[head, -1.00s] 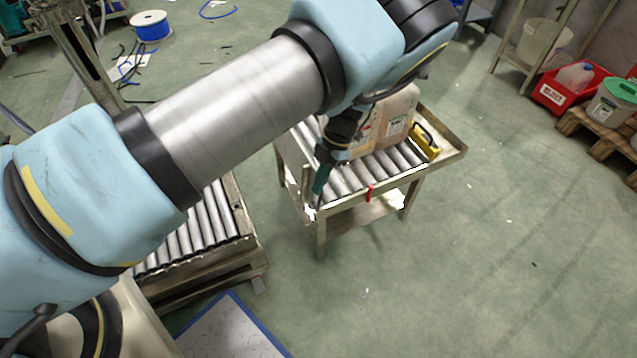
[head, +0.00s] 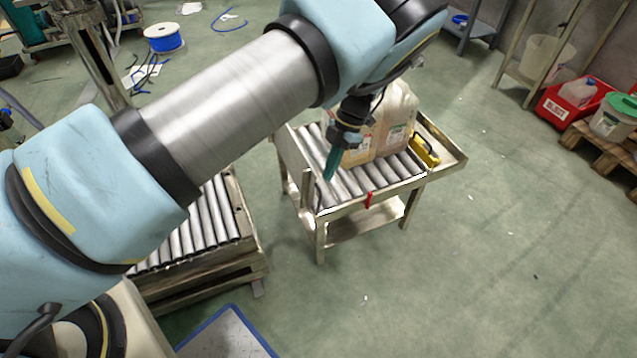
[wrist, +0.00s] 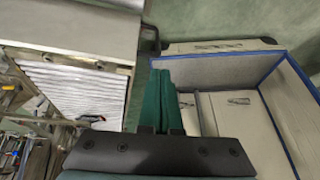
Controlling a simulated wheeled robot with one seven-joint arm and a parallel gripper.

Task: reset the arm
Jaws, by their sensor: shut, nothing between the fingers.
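My arm reaches across the head view from the lower left to the top. My gripper (head: 329,178) hangs from it with teal fingers pointing down, over the left part of a small roller cart. The fingers look closed and hold nothing. In the wrist view the green fingers (wrist: 160,102) lie side by side above a black bracket. Two translucent jugs (head: 395,118) with labels stand on the cart behind the gripper, partly hidden by it.
The roller cart (head: 447,158) carries a yellow item (head: 425,152) at its right. Another roller conveyor (head: 215,215) stands at left, partly behind my arm. A blue-edged open container (wrist: 265,95) shows in the wrist view. Red crate (head: 573,98) and pallet stand far right. Floor at right is clear.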

